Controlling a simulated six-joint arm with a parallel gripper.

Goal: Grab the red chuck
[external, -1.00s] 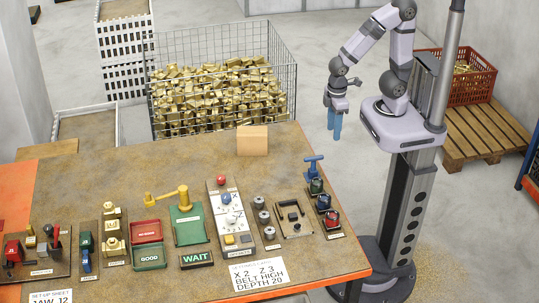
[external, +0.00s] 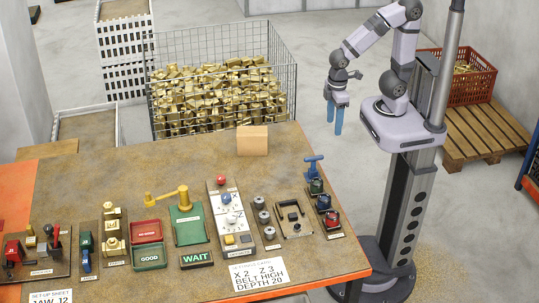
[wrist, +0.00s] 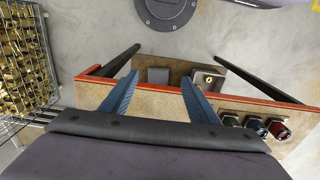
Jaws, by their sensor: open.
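The red chuck (external: 331,219) sits at the front end of a short row of chucks near the right edge of the bench. It also shows at the right in the wrist view (wrist: 280,130), beside the blue one. My gripper (external: 334,129) hangs in the air beyond the bench's right edge, behind the chuck and clear of it. Its two blue fingers are apart and empty; in the wrist view the gripper (wrist: 160,82) shows bare space between the tips.
A green chuck (external: 316,186) and a dark blue chuck (external: 323,202) stand in the same row. A blue T-handled tool (external: 313,164) rises behind them. A plate with black bars (external: 293,217) lies to the left. A wire cage of brass pieces (external: 222,95) stands behind the bench.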

